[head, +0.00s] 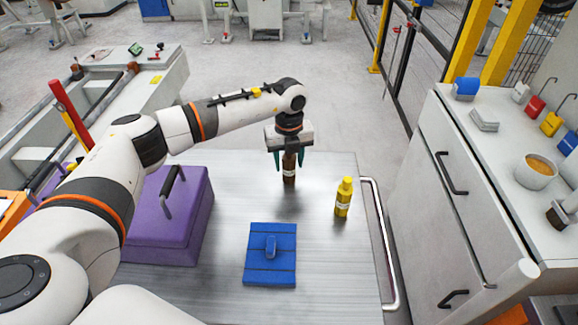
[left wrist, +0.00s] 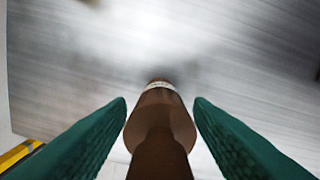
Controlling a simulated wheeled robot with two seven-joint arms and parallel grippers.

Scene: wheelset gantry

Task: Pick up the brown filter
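The brown filter (head: 289,168) stands upright on the metal tabletop, a dark brown cylinder with a pale band low down. My left gripper (head: 289,160) is above it, pointing down, with its green fingers on either side of the filter's upper part. In the left wrist view the filter (left wrist: 160,120) lies between the two green fingertips (left wrist: 160,106), with a visible gap on each side. The left gripper is open and the filter is not gripped. My right gripper does not show in either view.
A yellow bottle (head: 343,197) stands right of the filter. A purple box (head: 180,222) is at the left under my arm. A metal rail (head: 383,240) edges the table, beside a white cabinet (head: 425,190).

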